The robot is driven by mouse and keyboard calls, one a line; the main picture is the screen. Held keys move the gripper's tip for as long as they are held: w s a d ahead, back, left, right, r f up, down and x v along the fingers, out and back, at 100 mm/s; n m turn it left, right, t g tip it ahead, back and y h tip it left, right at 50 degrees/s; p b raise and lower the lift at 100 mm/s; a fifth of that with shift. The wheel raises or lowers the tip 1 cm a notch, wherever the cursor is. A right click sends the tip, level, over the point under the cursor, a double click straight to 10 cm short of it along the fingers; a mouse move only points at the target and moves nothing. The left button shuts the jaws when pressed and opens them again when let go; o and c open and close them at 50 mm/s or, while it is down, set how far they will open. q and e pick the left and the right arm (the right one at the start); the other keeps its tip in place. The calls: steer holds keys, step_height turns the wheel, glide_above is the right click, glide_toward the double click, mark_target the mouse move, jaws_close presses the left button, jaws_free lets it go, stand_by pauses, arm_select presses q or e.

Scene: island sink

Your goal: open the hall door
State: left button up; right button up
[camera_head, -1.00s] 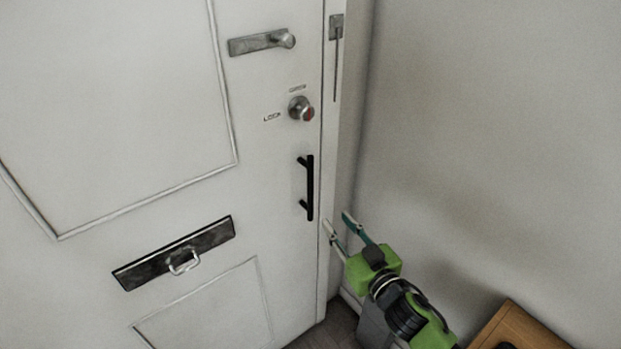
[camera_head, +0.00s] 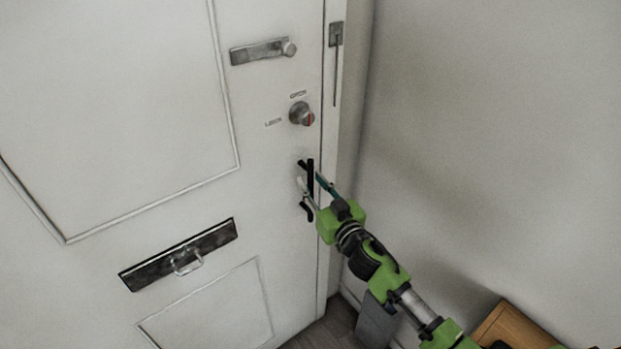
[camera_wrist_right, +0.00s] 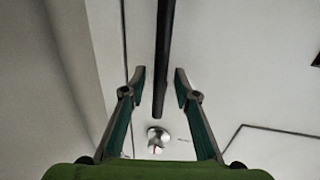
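The white hall door (camera_head: 120,110) fills the left of the head view and looks shut against its frame. A black vertical bar handle (camera_head: 310,175) is near its right edge, below a round lock knob (camera_head: 301,114). My right gripper (camera_head: 309,180) is open at the handle, its fingers on either side of the bar. In the right wrist view, the black bar (camera_wrist_right: 164,55) lies between the two spread fingertips (camera_wrist_right: 160,85), with gaps on both sides. The lock knob (camera_wrist_right: 157,139) shows beyond. My left gripper is not in view.
A metal latch (camera_head: 262,51) is above the knob, and a dark letter plate (camera_head: 180,254) is lower left on the door. A plain wall (camera_head: 490,130) stands close on the right. A wooden furniture piece (camera_head: 520,325) is at lower right.

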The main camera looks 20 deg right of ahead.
steer(key=shift+w+a, duration=0.1)
steer(key=shift+w, duration=0.6)
jaws_close()
